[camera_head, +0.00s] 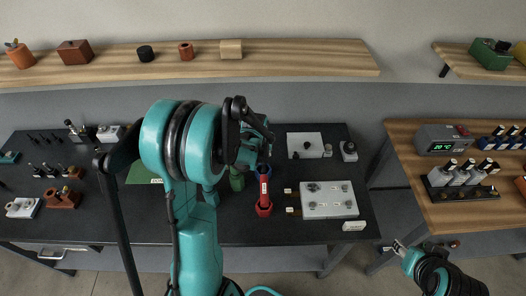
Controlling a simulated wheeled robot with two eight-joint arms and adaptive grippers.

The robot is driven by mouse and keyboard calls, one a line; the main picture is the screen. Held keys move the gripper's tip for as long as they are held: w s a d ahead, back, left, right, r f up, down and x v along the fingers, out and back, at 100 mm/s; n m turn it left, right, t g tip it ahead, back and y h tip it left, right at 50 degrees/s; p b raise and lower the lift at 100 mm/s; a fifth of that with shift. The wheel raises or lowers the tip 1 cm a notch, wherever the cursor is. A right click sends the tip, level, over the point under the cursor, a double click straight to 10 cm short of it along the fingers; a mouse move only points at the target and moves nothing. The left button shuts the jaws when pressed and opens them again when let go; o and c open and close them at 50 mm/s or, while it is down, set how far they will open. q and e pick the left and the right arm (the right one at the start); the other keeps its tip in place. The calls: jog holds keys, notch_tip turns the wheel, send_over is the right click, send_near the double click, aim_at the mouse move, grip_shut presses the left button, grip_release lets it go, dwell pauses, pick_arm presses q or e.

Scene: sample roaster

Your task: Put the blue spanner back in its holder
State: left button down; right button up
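No blue spanner can be made out. A blue part (268,170) shows just behind the red tool and may be a holder or the spanner; I cannot tell which. A red tool (264,187) with a pale label stands upright in a red holder (264,210). A green holder (237,181) stands to its left. My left arm reaches over the dark table, with its wrist end (252,142) above the green and blue parts; its fingertips are hidden, and so is anything in them. My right gripper (399,246) is low at the right, off the table's front right corner, its fingers too small to read.
The dark table (330,236) carries a white plate with knobs (329,199), a white box (305,145) and small tools at left. A wooden table (450,218) at right holds a grey display unit (442,140) and bottles. A wooden shelf (320,58) runs along the wall.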

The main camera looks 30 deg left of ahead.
pick_arm(q)
jog(key=shift+f+b, duration=0.75)
jog(key=shift+f, duration=0.1)
jog(key=c, duration=1.2)
grip_release()
jog(key=shift+r, duration=0.1)
jog(key=v, duration=1.2)
